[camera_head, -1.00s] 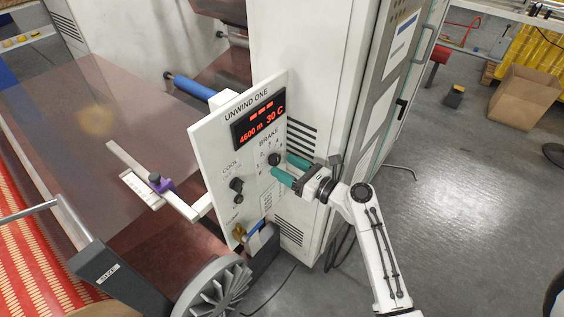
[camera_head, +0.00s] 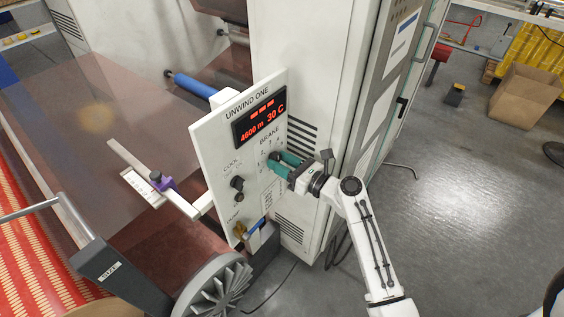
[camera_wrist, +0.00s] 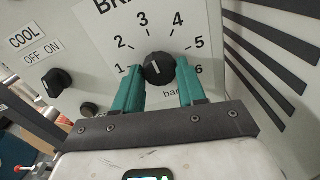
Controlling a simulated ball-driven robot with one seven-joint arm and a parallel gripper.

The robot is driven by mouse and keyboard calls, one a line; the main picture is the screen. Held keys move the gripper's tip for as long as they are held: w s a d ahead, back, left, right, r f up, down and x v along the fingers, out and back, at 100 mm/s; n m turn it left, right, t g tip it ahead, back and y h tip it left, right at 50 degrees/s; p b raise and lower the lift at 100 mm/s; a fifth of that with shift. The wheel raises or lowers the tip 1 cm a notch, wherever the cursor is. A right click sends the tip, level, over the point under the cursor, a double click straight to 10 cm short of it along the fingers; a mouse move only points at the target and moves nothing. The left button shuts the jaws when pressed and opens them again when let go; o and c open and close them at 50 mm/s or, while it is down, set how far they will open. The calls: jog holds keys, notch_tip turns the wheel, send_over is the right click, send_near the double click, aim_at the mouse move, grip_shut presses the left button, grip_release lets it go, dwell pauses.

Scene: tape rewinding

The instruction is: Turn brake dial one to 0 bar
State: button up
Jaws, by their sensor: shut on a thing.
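The brake dial (camera_wrist: 158,67) is a black round knob with a white pointer line. Numbers 1 to 6 run around it on the white UNWIND ONE panel (camera_head: 205,140), with "bar" printed below. The pointer line seems to lean up and slightly left; its exact reading is hard to tell. My gripper (camera_wrist: 160,85) has its two green fingers on either side of the dial, shut on it. In the head view my gripper (camera_head: 274,161) reaches the panel from the right, and its fingers mostly hide the dial.
A red display (camera_head: 260,118) above the dial reads 4600 m and 30 C. The black COOL switch (camera_wrist: 60,82) is left of the dial. Vent slots (camera_wrist: 270,55) are to the right. Open floor lies right of my arm.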

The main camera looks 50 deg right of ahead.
jog(key=shift+c, duration=1.1)
jog(key=n+b, duration=0.2)
jog(key=n, duration=0.4)
jog(key=shift+f+n, duration=0.15)
jog(key=shift+n, duration=0.15)
jog(key=n+b, duration=0.2)
jog(key=n, duration=0.2)
jog(key=shift+n, duration=0.3)
jog(key=n+b, duration=0.2)
jog(key=n, duration=0.1)
jog(key=shift+d+n+b, duration=0.1)
jog(key=shift+n+b, duration=0.2)
jog(key=n+b, duration=0.3)
jog(key=n, duration=0.1)
jog(key=shift+n+b, duration=1.45)
jog(key=shift+n, duration=0.85)
jog(key=shift+r, duration=0.2)
